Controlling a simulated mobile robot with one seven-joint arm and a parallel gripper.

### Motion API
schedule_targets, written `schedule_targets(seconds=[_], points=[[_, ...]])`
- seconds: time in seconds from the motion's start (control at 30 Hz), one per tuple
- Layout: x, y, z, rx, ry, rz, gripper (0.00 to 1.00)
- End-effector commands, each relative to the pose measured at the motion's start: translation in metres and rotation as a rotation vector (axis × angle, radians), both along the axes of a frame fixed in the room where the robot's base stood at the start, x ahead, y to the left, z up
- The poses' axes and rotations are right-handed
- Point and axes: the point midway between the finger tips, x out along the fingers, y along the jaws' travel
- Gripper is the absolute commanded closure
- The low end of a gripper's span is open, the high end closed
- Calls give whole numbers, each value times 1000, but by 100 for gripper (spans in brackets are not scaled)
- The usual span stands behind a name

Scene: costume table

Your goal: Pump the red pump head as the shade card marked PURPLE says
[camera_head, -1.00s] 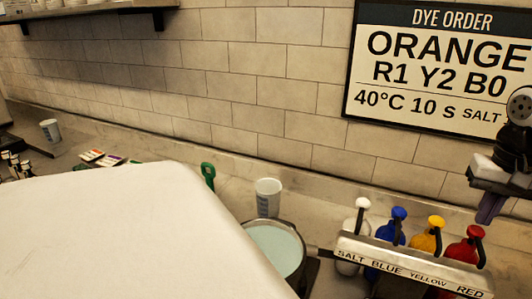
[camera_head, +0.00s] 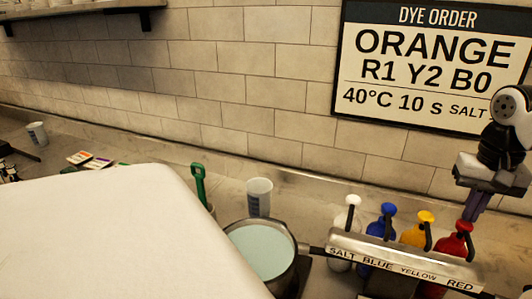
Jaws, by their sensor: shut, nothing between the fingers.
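The red pump head (camera_head: 463,227) tops the bottle at the right end of the rack, above the word RED. My gripper (camera_head: 474,211) is shut and empty, pointing down just above and slightly right of the red pump head in the picture. I cannot tell whether they touch. Several small shade cards (camera_head: 90,160) lie far left on the counter, one with a purple patch. Their print is too small to read. The wall sign (camera_head: 432,65) reads DYE ORDER, ORANGE, R1 Y2 B0, 40°C 10 s SALT; its right edge is partly hidden by my arm.
Yellow (camera_head: 426,217), blue (camera_head: 388,209) and white salt (camera_head: 353,201) pump heads stand left of the red one. A pot of pale liquid (camera_head: 289,270) and a measuring cup (camera_head: 259,197) stand further left. A large pale surface fills the lower left.

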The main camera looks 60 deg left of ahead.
Motion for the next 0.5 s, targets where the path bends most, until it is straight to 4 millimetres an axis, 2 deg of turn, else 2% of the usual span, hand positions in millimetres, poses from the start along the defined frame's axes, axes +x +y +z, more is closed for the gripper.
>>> schedule_targets(seconds=[0.5], points=[[0, 0, -20, 0, 1, 2, 100]])
